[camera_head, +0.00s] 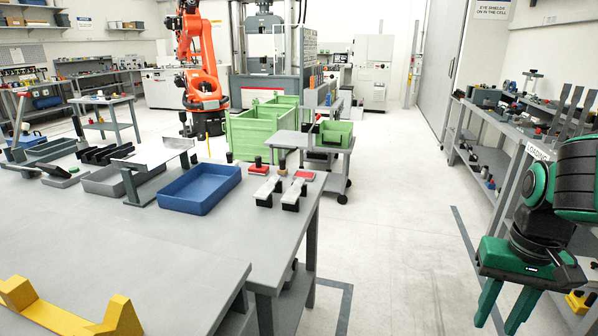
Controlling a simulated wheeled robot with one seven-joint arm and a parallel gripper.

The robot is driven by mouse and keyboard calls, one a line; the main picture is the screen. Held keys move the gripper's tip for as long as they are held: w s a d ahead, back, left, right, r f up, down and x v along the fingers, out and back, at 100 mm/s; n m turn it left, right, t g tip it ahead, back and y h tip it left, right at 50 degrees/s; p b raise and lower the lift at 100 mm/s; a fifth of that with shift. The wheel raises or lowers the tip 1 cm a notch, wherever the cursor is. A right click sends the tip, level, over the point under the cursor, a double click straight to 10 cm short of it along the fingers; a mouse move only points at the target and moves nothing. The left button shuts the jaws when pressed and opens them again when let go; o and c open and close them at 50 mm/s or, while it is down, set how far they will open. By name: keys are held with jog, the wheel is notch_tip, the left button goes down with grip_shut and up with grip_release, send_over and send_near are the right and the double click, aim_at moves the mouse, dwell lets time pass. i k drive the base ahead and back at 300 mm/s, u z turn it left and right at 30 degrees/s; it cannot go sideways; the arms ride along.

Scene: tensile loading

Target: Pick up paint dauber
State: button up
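I cannot tell for sure which thing is the paint dauber. Two small upright dark-topped pieces stand near the right end of the grey table: one (258,162) on a red base and another (283,165) with a paler lower part beside it. Either may be the dauber, but they are too small to tell. My green gripper (497,324) hangs at the lower right, fingers pointing down and apart, with nothing seen between them. It is over the aisle, well to the right of the table and clear of these pieces.
On the grey table (200,235), a blue tray (199,192), silver plates on black blocks (291,194) and a red pad (304,174) lie close by. A yellow bracket (60,318) is in front.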

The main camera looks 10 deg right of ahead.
aim_at(282, 171)
jog(key=z, duration=1.45)
jog(key=i, duration=2.5)
jog(key=u, duration=3.3)
